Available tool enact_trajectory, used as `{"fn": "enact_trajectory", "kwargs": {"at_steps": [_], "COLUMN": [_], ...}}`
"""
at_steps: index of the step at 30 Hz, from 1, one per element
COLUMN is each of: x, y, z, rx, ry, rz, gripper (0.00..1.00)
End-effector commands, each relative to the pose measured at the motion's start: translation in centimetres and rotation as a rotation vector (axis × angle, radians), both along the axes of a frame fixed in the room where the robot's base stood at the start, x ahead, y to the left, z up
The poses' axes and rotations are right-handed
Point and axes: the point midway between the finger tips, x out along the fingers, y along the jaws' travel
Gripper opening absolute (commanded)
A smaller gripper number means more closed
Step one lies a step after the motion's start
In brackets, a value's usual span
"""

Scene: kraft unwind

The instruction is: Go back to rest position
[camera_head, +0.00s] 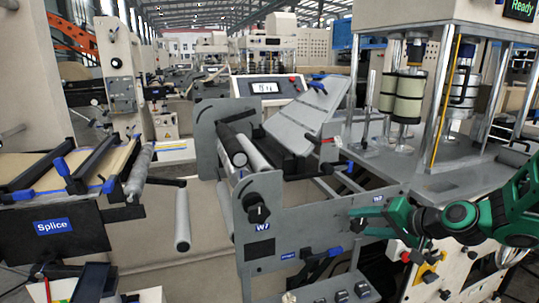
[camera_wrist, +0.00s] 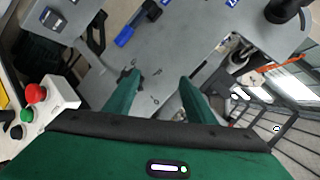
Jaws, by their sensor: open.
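My gripper (camera_head: 356,222) is at the lower right of the head view, at the end of my green arm (camera_head: 490,215). It points left toward the right end of the grey W7 panel (camera_head: 310,230). In the wrist view my gripper (camera_wrist: 160,77) shows two green fingers spread apart with nothing held between them. The grey panel (camera_wrist: 175,50) lies beyond the fingertips. I cannot tell whether the fingertips touch it.
A blue-handled lever (camera_head: 320,255) sits on the panel, left of and below my gripper. A box with a red button (camera_wrist: 36,92) is at the wrist view's left. Metal rollers (camera_head: 232,145) and a Splice table (camera_head: 55,226) stand farther left. Posts (camera_head: 440,90) rise above my arm.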

Motion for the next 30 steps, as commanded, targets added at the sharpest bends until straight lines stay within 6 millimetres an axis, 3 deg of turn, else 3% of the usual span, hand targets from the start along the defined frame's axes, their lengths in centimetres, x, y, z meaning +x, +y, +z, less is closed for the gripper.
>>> {"fn": "enact_trajectory", "kwargs": {"at_steps": [8, 15, 19, 24, 30], "x": [-10.7, -22.3, -27.9, -32.1, -33.1], "y": [-5.9, -11.6, -13.0, -13.4, -13.4], "z": [-2.8, -1.7, -0.6, 0.3, 0.4], "rx": [-0.406, -0.558, -0.558, -0.53, -0.52], "ry": [0.316, 0.628, 0.764, 0.864, 0.888], "rz": [0.094, 0.056, 0.023, -0.004, -0.01], "gripper": [0.5, 0.5, 0.5, 0.5, 0.5]}}
